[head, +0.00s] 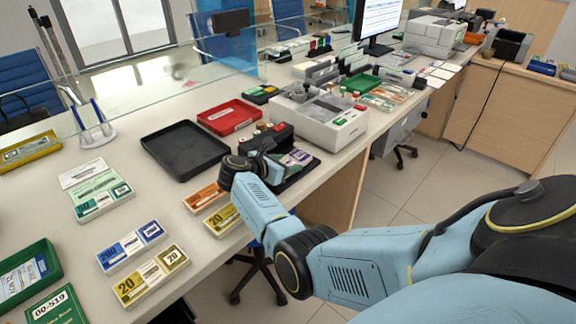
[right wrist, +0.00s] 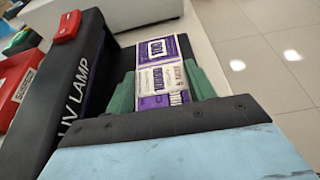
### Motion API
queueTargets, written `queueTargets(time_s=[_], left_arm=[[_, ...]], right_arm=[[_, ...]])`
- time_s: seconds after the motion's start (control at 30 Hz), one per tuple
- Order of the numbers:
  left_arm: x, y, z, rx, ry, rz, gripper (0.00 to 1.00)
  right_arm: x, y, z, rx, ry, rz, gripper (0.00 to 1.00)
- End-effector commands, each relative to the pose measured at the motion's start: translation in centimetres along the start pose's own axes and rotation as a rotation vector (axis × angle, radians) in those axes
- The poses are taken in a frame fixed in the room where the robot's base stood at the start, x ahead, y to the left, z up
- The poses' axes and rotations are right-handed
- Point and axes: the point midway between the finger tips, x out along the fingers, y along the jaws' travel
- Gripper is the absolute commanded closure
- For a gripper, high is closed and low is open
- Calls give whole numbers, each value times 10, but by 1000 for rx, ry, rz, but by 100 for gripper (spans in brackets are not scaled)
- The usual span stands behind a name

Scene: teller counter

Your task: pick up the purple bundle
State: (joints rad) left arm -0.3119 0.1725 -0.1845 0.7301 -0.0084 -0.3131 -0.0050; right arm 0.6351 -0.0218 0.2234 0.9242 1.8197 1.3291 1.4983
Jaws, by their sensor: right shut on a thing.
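The purple bundle (head: 297,157) lies at the black UV lamp (head: 277,140), near the counter's front edge. In the right wrist view the bundle (right wrist: 166,68), with a purple and white band marked 100, sits between the two green fingers. My right gripper (head: 281,162) is shut on it; it also shows in the right wrist view (right wrist: 160,84). I cannot tell whether the bundle is clear of the surface beneath it. My left gripper is out of view.
The UV lamp's body (right wrist: 80,75) stands close on the left of the gripper. A white counting machine (head: 318,115) is behind it. A black tray (head: 185,148) and a red tray (head: 230,116) lie to the left. Orange (head: 204,197) and yellow (head: 222,219) bundles lie nearer me.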

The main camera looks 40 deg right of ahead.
Motion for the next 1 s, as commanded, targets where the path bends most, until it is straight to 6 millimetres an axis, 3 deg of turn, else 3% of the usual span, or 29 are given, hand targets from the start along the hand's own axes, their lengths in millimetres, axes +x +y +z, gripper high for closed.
queueTargets(time_s=[0.27,0.4,0.7,1.0], left_arm=[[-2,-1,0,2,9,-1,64],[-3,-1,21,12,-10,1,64],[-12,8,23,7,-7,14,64],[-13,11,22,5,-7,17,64]], right_arm=[[-4,0,9,3,0,1,74],[-13,0,30,6,1,2,74],[-34,0,82,4,1,1,74],[-39,-1,93,-1,0,3,74]])
